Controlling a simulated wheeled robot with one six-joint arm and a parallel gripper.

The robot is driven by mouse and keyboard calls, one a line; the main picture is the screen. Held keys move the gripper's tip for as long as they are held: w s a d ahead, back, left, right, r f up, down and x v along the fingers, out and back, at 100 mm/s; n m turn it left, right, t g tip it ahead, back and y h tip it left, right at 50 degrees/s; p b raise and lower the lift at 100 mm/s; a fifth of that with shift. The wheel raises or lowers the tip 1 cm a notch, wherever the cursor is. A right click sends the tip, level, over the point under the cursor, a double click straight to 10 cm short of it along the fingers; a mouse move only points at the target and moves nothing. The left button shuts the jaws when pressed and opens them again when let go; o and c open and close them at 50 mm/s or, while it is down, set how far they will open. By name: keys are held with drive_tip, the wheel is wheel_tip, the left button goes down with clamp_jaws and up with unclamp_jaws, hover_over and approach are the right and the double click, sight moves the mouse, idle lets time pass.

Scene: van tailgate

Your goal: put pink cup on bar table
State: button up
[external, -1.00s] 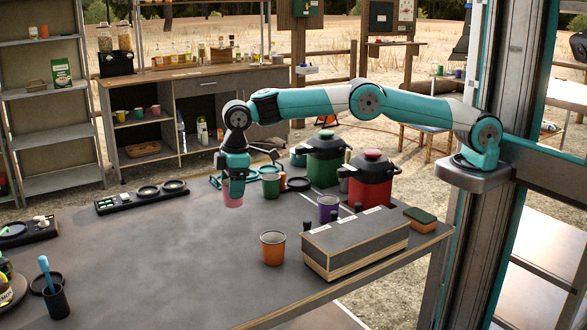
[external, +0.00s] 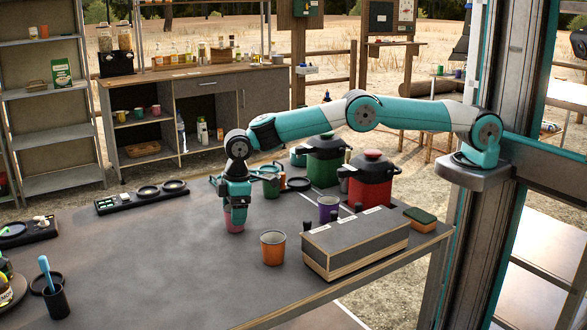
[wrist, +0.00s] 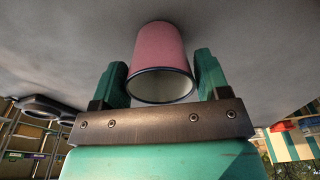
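The pink cup (external: 234,223) stands upright on the dark table top (external: 150,262), which I take for the bar table. My gripper (external: 236,204) points down over it. In the wrist view the pink cup (wrist: 160,52) sits between my two green fingers (wrist: 160,78), its dark rim and pale inside facing the camera. A narrow gap shows beside the cup on both sides, so the fingers look open around it. The fingers hide part of the cup in the external view.
An orange cup (external: 273,247) and a long dark box (external: 355,242) stand to the right. A purple cup (external: 328,208), a green pot (external: 325,160) and a red pot (external: 371,180) are behind.

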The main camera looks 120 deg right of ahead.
drive_tip(key=shift+o, duration=1.1)
drive_tip(key=shift+r, duration=0.1)
wheel_tip(320, 180, up, 12)
drive_tip(key=s, duration=0.1)
drive_tip(key=s+a+r+n, duration=0.2)
drive_tip(key=a+r, duration=0.4)
drive_tip(key=a, duration=0.7)
drive_tip(key=s+a+r+n+y, duration=0.1)
drive_tip(key=s+a+r+n, duration=0.15)
drive_tip(key=s+a, duration=0.5)
drive_tip(key=s+a+r+n+y, duration=0.1)
drive_tip(key=s+a+r, duration=0.25)
drive_tip(key=a, duration=0.65)
drive_tip(key=s+a+f+n, duration=0.1)
drive_tip(key=s+a, duration=0.3)
drive_tip(key=s, duration=0.6)
drive_tip(key=s+a+f+n+g+y, duration=0.1)
drive_tip(key=s+a, duration=0.3)
drive_tip(key=s, duration=0.6)
drive_tip(key=s+a+f+n+y, duration=0.1)
drive_tip(key=s+a, duration=0.3)
drive_tip(key=s, duration=0.6)
drive_tip(key=shift+f+b, duration=0.15)
drive_tip(key=shift+b, duration=0.25)
